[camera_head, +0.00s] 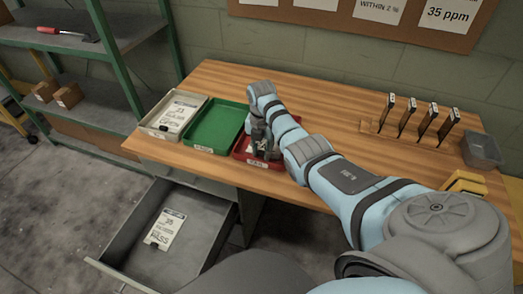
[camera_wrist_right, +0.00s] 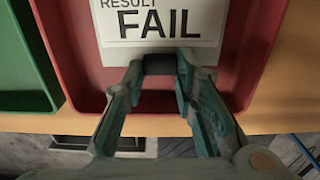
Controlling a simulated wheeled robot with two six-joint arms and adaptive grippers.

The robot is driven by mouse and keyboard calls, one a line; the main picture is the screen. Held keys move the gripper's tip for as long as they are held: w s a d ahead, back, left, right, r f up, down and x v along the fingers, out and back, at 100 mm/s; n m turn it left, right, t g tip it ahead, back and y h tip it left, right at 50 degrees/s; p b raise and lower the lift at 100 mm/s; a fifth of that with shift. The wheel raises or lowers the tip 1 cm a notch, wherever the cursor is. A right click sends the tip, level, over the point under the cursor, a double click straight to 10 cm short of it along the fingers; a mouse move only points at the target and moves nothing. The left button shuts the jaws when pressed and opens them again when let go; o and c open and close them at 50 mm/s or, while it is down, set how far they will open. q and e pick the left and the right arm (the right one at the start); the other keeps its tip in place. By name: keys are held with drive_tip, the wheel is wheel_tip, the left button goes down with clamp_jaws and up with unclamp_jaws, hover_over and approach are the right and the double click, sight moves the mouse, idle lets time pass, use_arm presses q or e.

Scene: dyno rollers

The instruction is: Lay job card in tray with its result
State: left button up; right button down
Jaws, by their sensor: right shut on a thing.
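In the right wrist view a white job card (camera_wrist_right: 158,22) reads RESULT FAIL. Its lower edge is between the fingertips of my right gripper (camera_wrist_right: 160,62), which is shut on it. The card is over the floor of the red tray (camera_wrist_right: 72,40); I cannot tell whether it touches the floor. In the head view my right gripper (camera_head: 262,143) reaches down into the red tray (camera_head: 238,150), and the arm hides much of that tray. The green tray (camera_head: 213,126) beside it looks empty. A white tray (camera_head: 153,127) holds a card (camera_head: 181,112) reading OPEN. My left gripper is not in view.
An open grey drawer (camera_head: 201,232) below the table holds a card (camera_head: 166,229) reading PASS. Several dark upright pieces stand in a wooden rack (camera_head: 375,128) at right, near a grey bin (camera_head: 482,151). Green-framed shelves (camera_head: 110,45) stand at left.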

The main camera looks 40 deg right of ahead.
drive_tip(key=c, duration=1.3)
unclamp_jaws()
wheel_tip(320, 180, up, 12)
drive_tip(key=p, duration=0.3)
drive_tip(key=shift+r, duration=0.15)
